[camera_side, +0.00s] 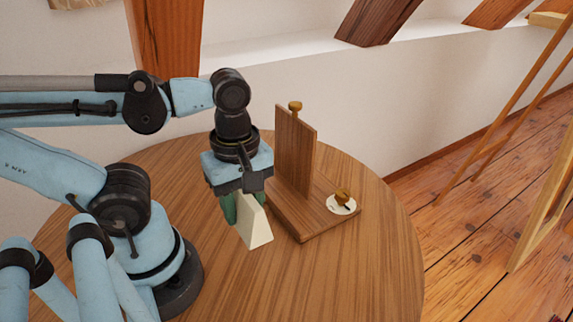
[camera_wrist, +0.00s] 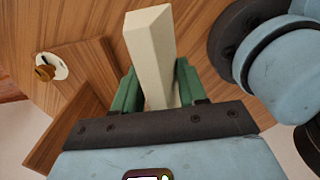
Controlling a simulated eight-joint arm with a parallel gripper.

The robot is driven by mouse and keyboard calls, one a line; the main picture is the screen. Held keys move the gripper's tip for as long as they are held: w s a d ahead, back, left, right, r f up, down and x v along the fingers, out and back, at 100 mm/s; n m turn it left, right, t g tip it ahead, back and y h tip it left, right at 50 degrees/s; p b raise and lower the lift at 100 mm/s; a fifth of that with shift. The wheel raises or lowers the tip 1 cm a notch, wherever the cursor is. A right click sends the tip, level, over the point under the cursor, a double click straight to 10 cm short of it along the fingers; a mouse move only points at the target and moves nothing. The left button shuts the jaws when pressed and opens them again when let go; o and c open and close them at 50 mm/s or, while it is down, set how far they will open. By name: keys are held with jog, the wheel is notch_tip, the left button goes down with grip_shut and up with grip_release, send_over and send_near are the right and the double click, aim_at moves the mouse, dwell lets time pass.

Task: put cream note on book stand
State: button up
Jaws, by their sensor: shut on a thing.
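The cream note (camera_side: 252,225) is a pale, thick slab held in my gripper (camera_side: 240,205) above the round table. It also shows in the camera_wrist view (camera_wrist: 151,50), where the green fingers of my gripper (camera_wrist: 157,88) are shut on its two sides. In the camera_side view its lower end hangs downward, slightly tilted. The wooden book stand (camera_side: 296,150) has an upright back panel and a flat base, and stands just right of my gripper. In the camera_wrist view part of the stand (camera_wrist: 75,115) shows at the left. The note is apart from the stand.
A small white dish (camera_side: 342,208) with a brass-coloured knob (camera_side: 343,196) sits on the right part of the stand's base. The round wooden table (camera_side: 350,270) is clear at the front right.

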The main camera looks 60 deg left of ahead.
jog(key=shift+w+d+r, duration=0.15)
jog(key=shift+r, duration=0.1)
jog(key=w+d+r+m, duration=0.2)
jog(key=w+r+m, duration=0.1)
jog(key=w+m, duration=0.55)
jog(key=w+d+r+m, duration=0.1)
jog(key=w+r+m, duration=0.2)
jog(key=w+m, duration=0.55)
jog(key=s+d+f+n, duration=0.25)
jog(key=s+d, duration=0.35)
jog(key=s, duration=0.5)
jog(key=n, duration=0.1)
send_over(306, 223)
notch_tip(306, 223, down, 6)
jog(key=shift+f, duration=2.2)
jog(key=shift+f, duration=0.4)
